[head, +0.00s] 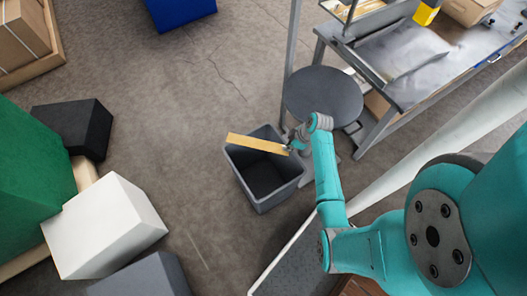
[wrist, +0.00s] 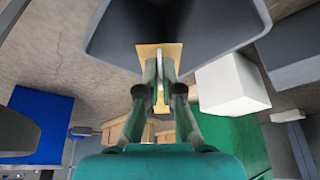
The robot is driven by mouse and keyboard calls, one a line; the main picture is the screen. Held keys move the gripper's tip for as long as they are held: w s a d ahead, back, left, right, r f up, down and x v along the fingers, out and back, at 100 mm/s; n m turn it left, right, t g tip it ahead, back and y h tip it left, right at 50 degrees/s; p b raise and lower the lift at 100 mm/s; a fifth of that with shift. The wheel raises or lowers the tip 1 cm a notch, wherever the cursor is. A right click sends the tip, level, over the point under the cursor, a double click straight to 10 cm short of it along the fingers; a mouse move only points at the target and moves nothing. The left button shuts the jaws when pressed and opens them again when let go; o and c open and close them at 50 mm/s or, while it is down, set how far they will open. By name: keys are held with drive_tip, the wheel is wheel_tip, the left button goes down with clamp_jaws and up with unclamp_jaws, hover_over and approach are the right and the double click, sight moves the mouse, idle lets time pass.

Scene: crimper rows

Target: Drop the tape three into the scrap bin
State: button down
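The tape three looks like a long, flat tan strip (head: 257,143). It lies across the space above the scrap bin, a grey open-topped bin (head: 243,181) on the floor. My gripper (head: 288,149) holds the strip near its right end, by the bin's far right rim. In the wrist view my gripper (wrist: 161,80) has its fingers close together on the tan strip (wrist: 146,51). The bin (wrist: 110,35) fills the top of that view beyond the strip. The bin's inside looks dark, and I see nothing in it.
A round dark stool (head: 322,93) stands just behind the bin, beside a metal workbench (head: 420,60). A white box (head: 105,230), a black box (head: 75,127) and a green box (head: 30,160) stand on the left. The floor left of the bin is clear.

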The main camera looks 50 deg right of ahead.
drive_tip(key=shift+f, duration=2.8)
drive_tip(key=c, duration=1.2)
unclamp_jaws()
drive_tip(key=shift+c, duration=0.2)
drive_tip(key=shift+r, duration=0.1)
drive_tip(key=v, duration=1.1)
drive_tip(key=shift+s+r, duration=0.2)
drive_tip(key=shift+r, duration=0.15)
